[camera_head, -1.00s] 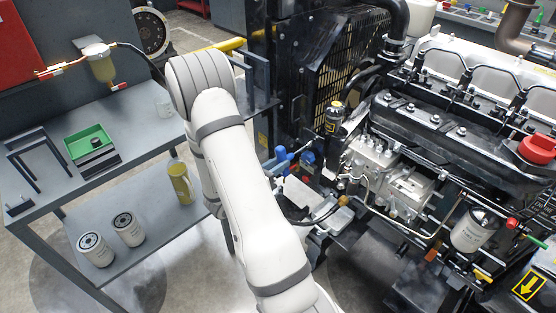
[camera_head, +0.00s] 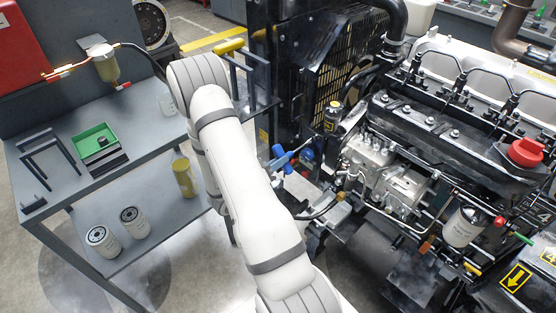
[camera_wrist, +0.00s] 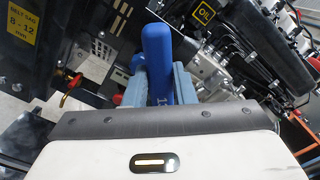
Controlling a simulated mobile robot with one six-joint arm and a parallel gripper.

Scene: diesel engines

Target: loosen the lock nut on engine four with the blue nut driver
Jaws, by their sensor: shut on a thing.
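The blue nut driver (camera_head: 281,158) shows in the head view just right of my arm, beside the engine. In the wrist view its blue handle (camera_wrist: 157,62) stands up between the grey-blue jaws of my gripper (camera_wrist: 158,88), which are shut on it. In the head view my arm hides most of my gripper. The engine (camera_head: 400,185) fills the right side, with a figure 4 on a black part at the far right. I cannot make out the lock nut, and the driver's working end is not clear.
A grey bench (camera_head: 65,200) stands at left with a green tray (camera_head: 94,140) on top. Two white filters and a yellow can (camera_head: 184,178) stand on its lower shelf. A black radiator frame (camera_head: 335,75) and hoses crowd the space beside the driver.

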